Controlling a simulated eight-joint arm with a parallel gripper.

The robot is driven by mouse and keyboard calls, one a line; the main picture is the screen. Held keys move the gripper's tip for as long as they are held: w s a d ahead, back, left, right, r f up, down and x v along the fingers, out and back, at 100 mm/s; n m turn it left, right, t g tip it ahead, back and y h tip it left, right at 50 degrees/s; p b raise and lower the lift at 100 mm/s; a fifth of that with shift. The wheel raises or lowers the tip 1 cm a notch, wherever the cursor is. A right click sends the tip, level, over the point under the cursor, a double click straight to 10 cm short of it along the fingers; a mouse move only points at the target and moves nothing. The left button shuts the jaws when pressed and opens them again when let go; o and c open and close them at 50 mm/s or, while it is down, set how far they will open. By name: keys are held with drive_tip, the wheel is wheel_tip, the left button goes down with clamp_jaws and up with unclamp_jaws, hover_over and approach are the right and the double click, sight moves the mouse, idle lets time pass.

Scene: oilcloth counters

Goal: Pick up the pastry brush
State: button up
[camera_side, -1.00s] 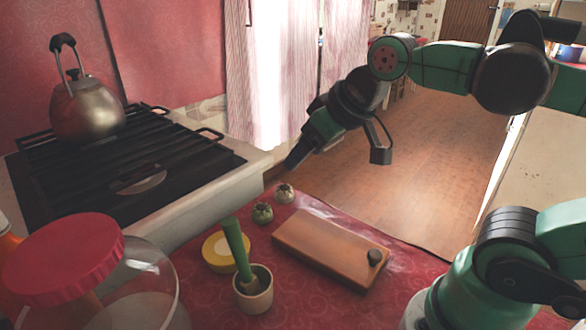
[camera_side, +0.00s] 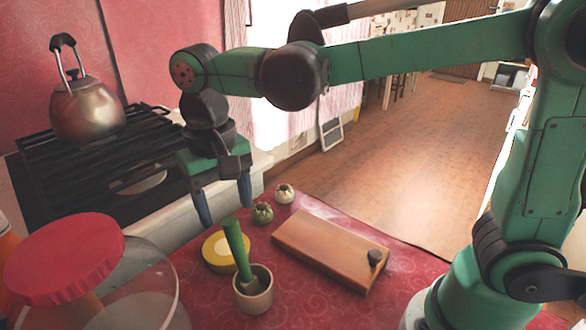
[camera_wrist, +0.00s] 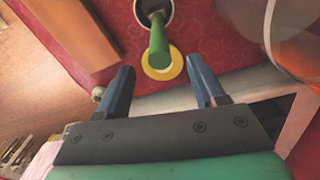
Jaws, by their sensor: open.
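The pastry brush, as I take it, is the green-handled tool (camera_side: 237,247) leaning in a small cream cup (camera_side: 250,300) on the red cloth; its lower end is mostly hidden in the cup. It also shows in the wrist view (camera_wrist: 158,45), with its handle pointing towards the gap between my fingers. My gripper (camera_side: 225,208) is open and empty, fingers pointing down, above and behind the brush. In the wrist view my gripper (camera_wrist: 161,68) has a wide gap between its blue fingers.
A wooden board (camera_side: 320,250) with a dark knob lies to the right. Two small round items, one green (camera_side: 263,213) and one pale (camera_side: 285,194), sit behind. A red-lidded clear jar (camera_side: 62,258) stands front left; the stove (camera_side: 100,175) is behind.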

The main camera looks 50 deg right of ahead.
sight(232, 234)
drive_tip(key=shift+d+f, duration=0.15)
drive_tip(key=shift+f, duration=2.95)
drive_tip(key=shift+c, duration=0.2)
clamp_jaws()
